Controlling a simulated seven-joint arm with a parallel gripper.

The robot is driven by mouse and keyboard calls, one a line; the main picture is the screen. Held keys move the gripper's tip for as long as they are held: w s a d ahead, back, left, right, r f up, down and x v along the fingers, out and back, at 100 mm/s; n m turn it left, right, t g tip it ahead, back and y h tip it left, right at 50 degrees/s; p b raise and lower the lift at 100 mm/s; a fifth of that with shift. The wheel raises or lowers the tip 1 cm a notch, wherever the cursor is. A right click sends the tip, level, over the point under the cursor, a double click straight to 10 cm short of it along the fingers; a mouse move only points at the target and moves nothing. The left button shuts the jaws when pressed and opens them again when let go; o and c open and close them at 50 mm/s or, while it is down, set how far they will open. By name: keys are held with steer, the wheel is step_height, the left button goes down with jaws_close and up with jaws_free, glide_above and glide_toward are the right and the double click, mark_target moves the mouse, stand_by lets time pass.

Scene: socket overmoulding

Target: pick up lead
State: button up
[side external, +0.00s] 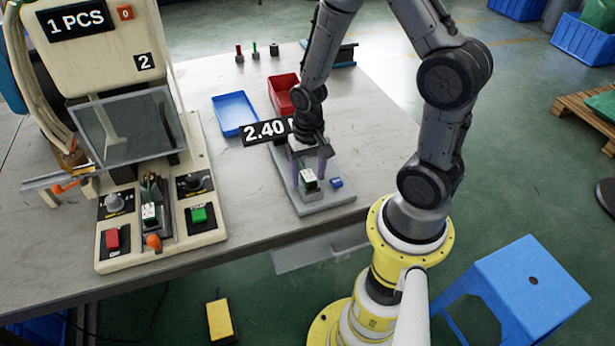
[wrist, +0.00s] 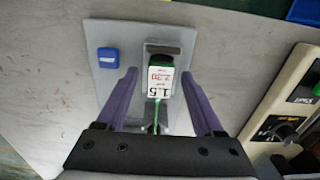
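A lead with a green wire and a white printed label (wrist: 160,82) sits on a grey fixture plate in the wrist view. Its label reads 1.5 and another number. It also shows in the side view (side external: 309,178), low between my fingers. My gripper (wrist: 159,74) has two purple fingers, one on each side of the lead, with a visible gap to it on both sides. It is open and points down over the fixture in the side view (side external: 309,172).
The grey fixture plate (side external: 333,196) carries a blue button (side external: 336,183) and a 2.40 display (side external: 265,130) stands behind. A blue tray (side external: 234,112) and a red bin (side external: 284,92) lie farther back. The press (side external: 120,250) stands left. Bare table lies between.

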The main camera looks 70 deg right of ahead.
jaws_close()
steer(key=shift+r, duration=0.1)
